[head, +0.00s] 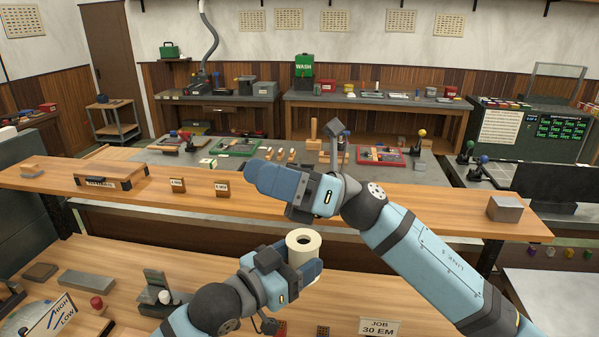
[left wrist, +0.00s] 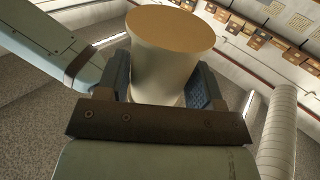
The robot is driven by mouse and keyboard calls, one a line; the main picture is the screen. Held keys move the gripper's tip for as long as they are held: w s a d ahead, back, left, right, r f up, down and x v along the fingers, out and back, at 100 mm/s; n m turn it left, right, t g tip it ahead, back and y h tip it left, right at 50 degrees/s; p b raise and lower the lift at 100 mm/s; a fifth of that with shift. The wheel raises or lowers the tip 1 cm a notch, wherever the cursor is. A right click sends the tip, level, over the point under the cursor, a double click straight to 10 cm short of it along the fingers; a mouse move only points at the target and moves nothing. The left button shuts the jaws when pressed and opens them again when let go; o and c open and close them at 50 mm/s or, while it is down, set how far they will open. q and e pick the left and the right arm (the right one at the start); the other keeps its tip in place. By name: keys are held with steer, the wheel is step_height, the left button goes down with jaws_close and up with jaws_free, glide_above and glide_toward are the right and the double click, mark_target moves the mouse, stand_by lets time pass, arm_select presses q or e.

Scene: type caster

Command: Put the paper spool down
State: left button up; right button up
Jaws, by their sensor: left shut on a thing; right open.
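The paper spool (head: 303,243) is a cream cylinder with a dark hole in its top, held roughly upright. My left gripper (head: 305,268) is shut around it, above the lower wooden bench (head: 340,290). In the left wrist view the spool (left wrist: 170,60) stands between the two blue fingers of the left gripper (left wrist: 165,88), and its plain end faces up in the picture. The spool's lower part is partly hidden by the fingers. My right gripper (head: 265,182) is open and holds nothing that I can see, in front of the long wooden shelf.
The long wooden shelf (head: 430,205) crosses behind the spool and bears a wooden box (head: 110,178), two small labelled blocks and a grey block (head: 505,208). On the lower bench are a JOB sign (head: 380,328), a RIGHT/LOW sign (head: 50,318) and a grey bar (head: 87,283).

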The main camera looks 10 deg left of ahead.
steer(key=s+a+n+g+h, duration=0.2)
steer(key=s+a+n+h, duration=0.1)
steer(key=n+h, duration=0.3)
steer(key=n+t+h, duration=0.5)
steer(key=t+h, duration=0.4)
steer(key=h, duration=0.7)
glide_above(300, 236)
steer(key=s, duration=0.1)
step_height(300, 236, down, 2)
step_height(300, 236, down, 12)
steer(key=shift+s+r, duration=0.1)
steer(key=shift+r, duration=0.1)
